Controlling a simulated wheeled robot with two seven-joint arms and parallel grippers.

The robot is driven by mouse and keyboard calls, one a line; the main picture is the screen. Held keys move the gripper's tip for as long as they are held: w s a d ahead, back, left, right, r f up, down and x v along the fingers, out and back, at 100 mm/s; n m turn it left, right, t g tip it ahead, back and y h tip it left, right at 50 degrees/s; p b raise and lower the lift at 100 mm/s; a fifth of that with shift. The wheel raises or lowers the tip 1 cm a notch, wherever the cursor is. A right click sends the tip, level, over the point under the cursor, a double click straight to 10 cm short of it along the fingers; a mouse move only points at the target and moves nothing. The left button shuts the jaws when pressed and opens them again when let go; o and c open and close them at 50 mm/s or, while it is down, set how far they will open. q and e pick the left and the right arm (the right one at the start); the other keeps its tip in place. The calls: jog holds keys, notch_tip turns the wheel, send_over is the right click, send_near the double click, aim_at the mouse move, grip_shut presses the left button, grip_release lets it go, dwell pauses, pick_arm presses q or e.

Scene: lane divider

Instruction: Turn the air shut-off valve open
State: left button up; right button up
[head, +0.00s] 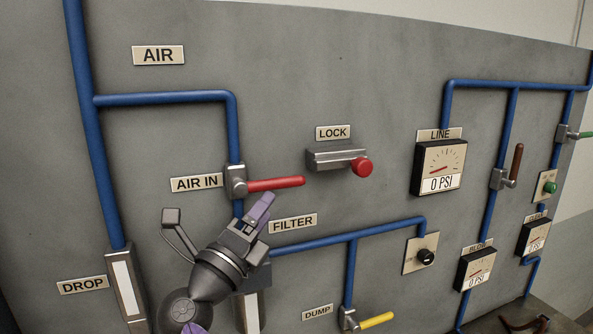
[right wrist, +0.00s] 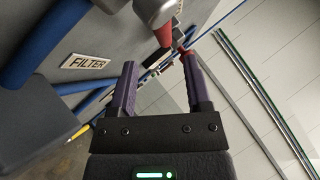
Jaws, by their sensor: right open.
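The air shut-off valve (head: 238,184) is a grey body on the vertical blue pipe next to the AIR IN label. Its red lever (head: 276,184) points right, across the pipe. My right gripper (head: 257,212) is below the lever, open and empty, with purple fingers. In the right wrist view the open fingers (right wrist: 162,80) frame empty space. A grey part with a red section (right wrist: 163,32), apparently the valve, shows just beyond and above them. No contact with the lever is visible. My left gripper is not in view.
The LOCK knob (head: 362,168) is right of the lever. The FILTER label (head: 293,223) and a blue pipe (head: 310,243) are close to my right gripper. The DUMP valve's yellow lever (head: 376,320) is lower right. Gauges (head: 439,167) are farther right.

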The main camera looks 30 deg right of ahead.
aim_at(282, 183)
jog(key=p+x, duration=0.1)
jog(key=x, duration=0.2)
jog(key=p+x, duration=0.1)
jog(key=x, duration=0.2)
jog(key=shift+w+d+r+p, duration=0.1)
jog(key=shift+d+r+p, duration=0.05)
jog(key=shift+r+p, duration=0.25)
jog(key=shift+w+d, duration=0.1)
jog(key=shift+d, duration=0.05)
jog(key=shift+a, duration=0.25)
jog(key=shift+d+f, duration=0.1)
jog(key=shift+d, duration=0.1)
jog(key=c, duration=0.5)
grip_shut()
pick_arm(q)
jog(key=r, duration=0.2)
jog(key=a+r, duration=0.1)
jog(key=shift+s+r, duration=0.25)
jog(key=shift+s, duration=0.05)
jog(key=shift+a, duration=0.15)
